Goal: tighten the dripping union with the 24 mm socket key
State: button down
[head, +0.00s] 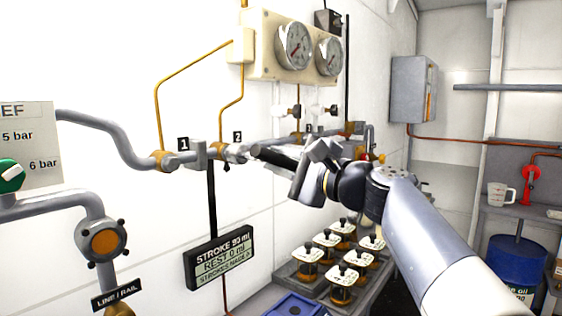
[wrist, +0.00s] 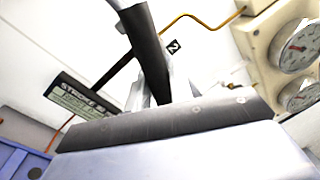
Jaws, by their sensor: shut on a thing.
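My gripper (head: 303,168) is shut on the dark handle of a key (head: 272,155), which points left towards the pipe run. In the wrist view the key (wrist: 148,55) rises from between my fingers (wrist: 160,97), with pale metal at its far end. The brass union by label 2 (head: 226,152) is right at the key's far end; I cannot tell whether the key is seated on it. Another brass union by label 1 (head: 162,160) is farther left, clear of the key. No drip can be made out clearly. The key's size marking is not readable.
Two gauges (head: 293,46) hang above the pipe. A stroke display (head: 221,258) is below it. Several small lidded jars (head: 307,257) stand in a grey tray under my arm, beside a blue box (head: 290,305). A blue drum (head: 512,262) and a shelf are at right.

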jog(key=shift+x, duration=1.25)
dwell(0.4)
jog(key=shift+m+p, duration=0.4)
jog(key=shift+p, duration=0.25)
jog(key=shift+m, duration=0.3)
jog(key=shift+f, duration=0.1)
jog(key=shift+b, duration=0.45)
jog(key=shift+s+d, duration=0.1)
jog(key=shift+d, duration=0.05)
dwell(0.4)
jog(key=shift+r+b+v, duration=0.15)
jog(key=shift+b+v, duration=0.2)
jog(key=shift+v, duration=1)
jog(key=shift+r+b+v, duration=0.2)
jog(key=shift+b+v, duration=0.15)
jog(key=shift+v, duration=1)
jog(key=shift+d+n, duration=0.1)
jog(key=shift+n, duration=0.3)
